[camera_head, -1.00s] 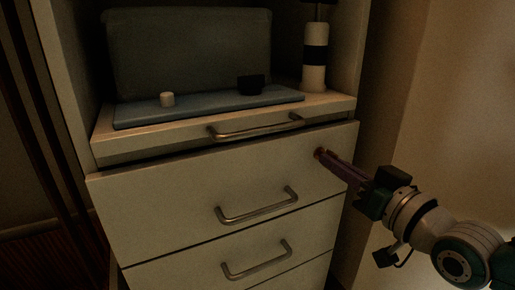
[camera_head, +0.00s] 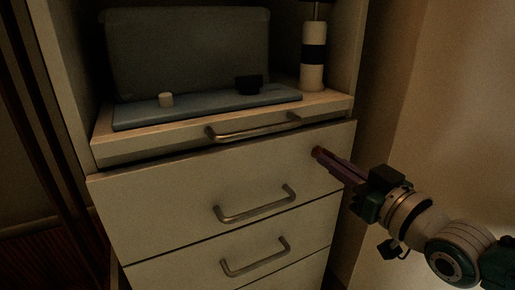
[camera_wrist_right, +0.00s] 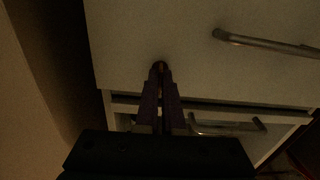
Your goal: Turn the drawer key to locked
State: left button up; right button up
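The drawer front (camera_head: 150,200) is pale, with its lock at the upper right corner. A small reddish-brown key (camera_head: 317,152) sits at that lock; it also shows in the right wrist view (camera_wrist_right: 159,66), mostly hidden by the fingertips. My right gripper (camera_head: 323,156) reaches in from the right, its purple fingers pointing at the lock. In the right wrist view the fingers (camera_wrist_right: 160,72) close in on both sides of the key and appear to pinch it. The key's exact angle is too dark and small to tell. My left gripper is not in view.
A striped black-and-white bottle (camera_head: 313,75) stands right. Metal handles (camera_head: 256,208) protrude from the drawers.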

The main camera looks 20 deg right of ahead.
jog(key=o, duration=0.5)
jog(key=shift+c, duration=0.2)
jog(key=s+p, duration=0.4)
jog(key=s, duration=0.6)
jog(key=shift+d, duration=0.4)
